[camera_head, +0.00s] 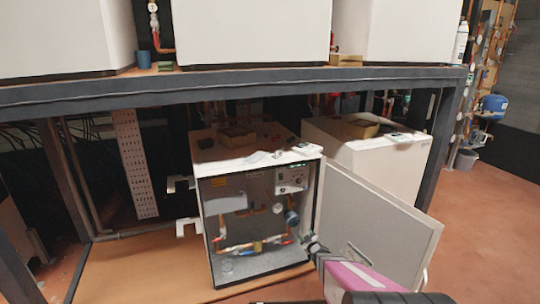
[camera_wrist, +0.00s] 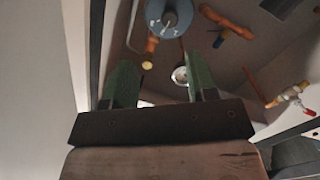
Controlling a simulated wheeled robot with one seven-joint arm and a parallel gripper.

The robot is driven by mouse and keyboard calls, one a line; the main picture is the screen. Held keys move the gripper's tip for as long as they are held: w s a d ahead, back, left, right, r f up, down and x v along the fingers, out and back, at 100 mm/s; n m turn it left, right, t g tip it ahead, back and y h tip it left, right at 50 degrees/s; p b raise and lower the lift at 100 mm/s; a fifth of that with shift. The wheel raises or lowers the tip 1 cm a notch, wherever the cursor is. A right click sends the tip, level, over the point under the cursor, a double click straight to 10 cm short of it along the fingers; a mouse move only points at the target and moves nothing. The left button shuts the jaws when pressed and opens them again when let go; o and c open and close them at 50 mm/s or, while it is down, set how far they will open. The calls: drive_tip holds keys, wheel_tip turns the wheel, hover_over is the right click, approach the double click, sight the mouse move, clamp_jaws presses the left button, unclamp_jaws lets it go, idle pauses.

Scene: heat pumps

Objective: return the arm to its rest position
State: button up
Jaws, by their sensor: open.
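My gripper (camera_head: 314,246) is at the front right edge of the open heat pump cabinet (camera_head: 206,225), beside the opened door (camera_head: 375,228). Part of my arm, with a pink panel, runs from it to the bottom of the head view. In the wrist view my gripper (camera_wrist: 160,72) shows two green fingers set apart with nothing held between them. Beyond the fingers are a round grey-blue component (camera_wrist: 168,17), a small gauge (camera_wrist: 180,75) and copper pipes. I cannot tell whether the fingers touch anything.
The cabinet stands on a wooden board (camera_head: 135,268) under a dark metal shelf (camera_head: 240,84). A closed white unit (camera_head: 375,165) stands behind the door. White brackets (camera_head: 186,228) lie left of the cabinet. Open reddish floor (camera_head: 485,220) is at the right.

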drive_tip(key=s+d+r+m+g+h, duration=0.2)
drive_tip(key=s+r+m+g+h, duration=0.4)
drive_tip(key=r, duration=0.3)
drive_tip(key=s+a+r+m+g, duration=0.1)
drive_tip(key=s+a+r+g, duration=0.1)
drive_tip(key=s, duration=0.5)
drive_tip(key=s+a+r+m+g+y, duration=0.1)
drive_tip(key=s+a+r+g, duration=0.1)
drive_tip(key=s+r+g, duration=0.3)
drive_tip(key=s+a+r+m+g, duration=0.1)
drive_tip(key=s+r+g, duration=0.2)
drive_tip(key=s, duration=0.6)
drive_tip(key=shift+s+a+r+g+y, duration=0.3)
drive_tip(key=shift+a+r+y, duration=0.1)
drive_tip(key=shift+r, duration=0.45)
